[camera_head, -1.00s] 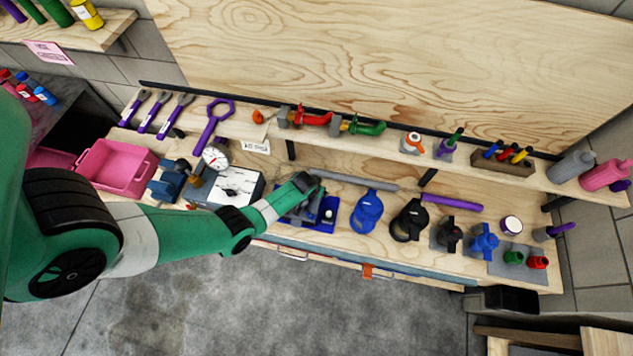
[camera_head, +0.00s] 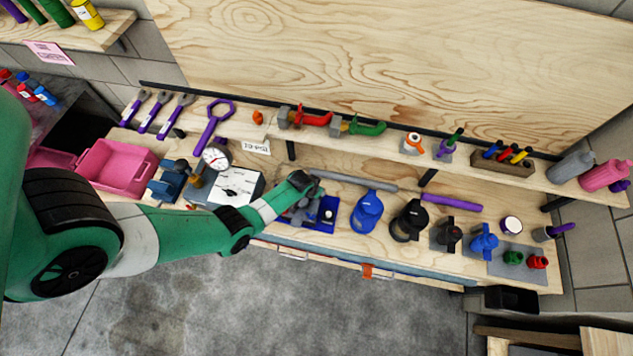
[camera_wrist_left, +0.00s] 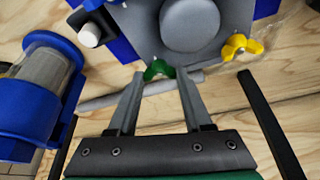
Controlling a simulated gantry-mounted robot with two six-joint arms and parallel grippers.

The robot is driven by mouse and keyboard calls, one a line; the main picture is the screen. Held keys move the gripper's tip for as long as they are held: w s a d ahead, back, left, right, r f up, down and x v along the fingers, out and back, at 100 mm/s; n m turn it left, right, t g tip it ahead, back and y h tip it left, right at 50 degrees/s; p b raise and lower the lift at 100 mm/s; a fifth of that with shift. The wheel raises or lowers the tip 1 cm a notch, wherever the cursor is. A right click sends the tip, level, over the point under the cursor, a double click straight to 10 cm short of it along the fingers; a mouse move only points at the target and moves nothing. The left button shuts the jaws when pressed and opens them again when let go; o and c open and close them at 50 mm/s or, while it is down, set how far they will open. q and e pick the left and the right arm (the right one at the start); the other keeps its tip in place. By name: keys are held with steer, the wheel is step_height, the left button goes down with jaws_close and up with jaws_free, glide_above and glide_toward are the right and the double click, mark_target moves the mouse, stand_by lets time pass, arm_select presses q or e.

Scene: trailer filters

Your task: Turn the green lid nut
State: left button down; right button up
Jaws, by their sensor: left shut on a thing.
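The green lid nut (camera_wrist_left: 158,69) is a small winged nut at the near edge of a grey lid (camera_wrist_left: 188,30) with a round boss, in the left wrist view. The lid sits on a blue housing (camera_wrist_left: 122,48). My left gripper (camera_wrist_left: 158,78) has its two fingertips on either side of the green nut, shut on it. In the head view, the left gripper (camera_head: 302,208) reaches down over the blue fixture (camera_head: 327,213), and the nut is hidden there. A yellow wing nut (camera_wrist_left: 241,47) sits on the lid's right side. My right gripper is not in view.
A blue-capped clear filter bowl (camera_wrist_left: 45,75) stands left of the gripper in the wrist view. A gauge (camera_head: 215,157) and white box (camera_head: 238,187) are left of the fixture. A blue filter housing (camera_head: 368,211) is to its right. A grey tube (camera_head: 350,180) lies behind.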

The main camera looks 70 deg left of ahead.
arm_select(q)
steer(key=shift+a+m+t+h, duration=0.1)
steer(key=shift+m+t+h, duration=0.25)
steer(key=shift+m, duration=0.75)
steer(key=m+h, duration=0.1)
steer(key=m, duration=0.1)
steer(key=m+b, duration=0.1)
steer(key=m, duration=0.1)
steer(key=shift+s+a+m+t+h, duration=0.1)
steer(key=shift+m+t+h, duration=0.15)
steer(key=shift+m+h, duration=0.1)
steer(key=m+h, duration=0.1)
steer(key=m, duration=0.2)
steer(key=shift+a+m+p, duration=0.1)
steer(key=shift+m+p, duration=0.15)
steer(key=shift+p, duration=0.1)
steer(key=shift+f+m+h, duration=0.15)
steer(key=shift+m+h, duration=0.45)
steer(key=shift+m, duration=0.5)
steer(key=shift+m+g+h+b, duration=0.3)
steer(key=shift+m+g, duration=0.1)
steer(key=shift+m, duration=0.4)
steer(key=shift+c, duration=1.6)
jaws_free()
